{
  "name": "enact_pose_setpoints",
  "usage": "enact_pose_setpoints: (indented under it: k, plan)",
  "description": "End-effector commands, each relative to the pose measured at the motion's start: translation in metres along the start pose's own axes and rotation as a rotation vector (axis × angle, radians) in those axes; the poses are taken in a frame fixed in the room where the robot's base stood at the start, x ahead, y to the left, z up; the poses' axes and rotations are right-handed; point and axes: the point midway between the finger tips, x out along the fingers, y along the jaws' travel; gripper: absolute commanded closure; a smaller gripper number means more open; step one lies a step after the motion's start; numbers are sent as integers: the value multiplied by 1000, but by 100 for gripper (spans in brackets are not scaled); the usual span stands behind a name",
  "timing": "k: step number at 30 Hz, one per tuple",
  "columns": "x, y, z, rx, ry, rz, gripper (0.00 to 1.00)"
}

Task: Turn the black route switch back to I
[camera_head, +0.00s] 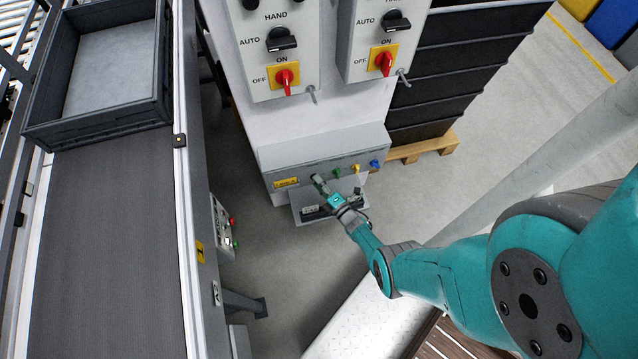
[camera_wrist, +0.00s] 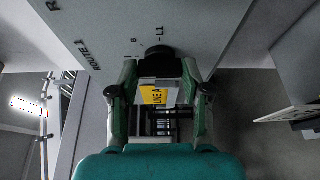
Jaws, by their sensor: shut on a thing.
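The black route switch (camera_wrist: 158,52) is a dark knob on a pale grey panel (camera_wrist: 105,20), seen at the top middle of the wrist view. Small position marks and the lettering ROUTE are printed around it. My gripper (camera_wrist: 160,72) has its two fingers on either side of the knob and is shut on it. In the head view my gripper (camera_head: 322,186) reaches the front of the low grey box, and it hides the switch there. The fingers cover much of the knob, so I cannot tell which mark it points at.
Green (camera_head: 337,172), yellow (camera_head: 356,168) and blue (camera_head: 376,164) knobs sit close to the right of my gripper. A yellow label (camera_head: 286,183) is on the left. Two upper panels (camera_head: 265,55) carry red and black switches. A conveyor (camera_head: 105,230) runs along the left.

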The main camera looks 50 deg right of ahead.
Motion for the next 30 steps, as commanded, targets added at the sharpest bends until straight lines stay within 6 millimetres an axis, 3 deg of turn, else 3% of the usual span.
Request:
enact_pose_setpoints:
  k: [19,20,22,30]
  plan:
    - [0,-1,0,35,-2,14,87]
    - [0,-1,0,35,-2,13,45]
    - [0,0,0,35,-2,14,27]
    - [0,0,0,35,-1,14,27]
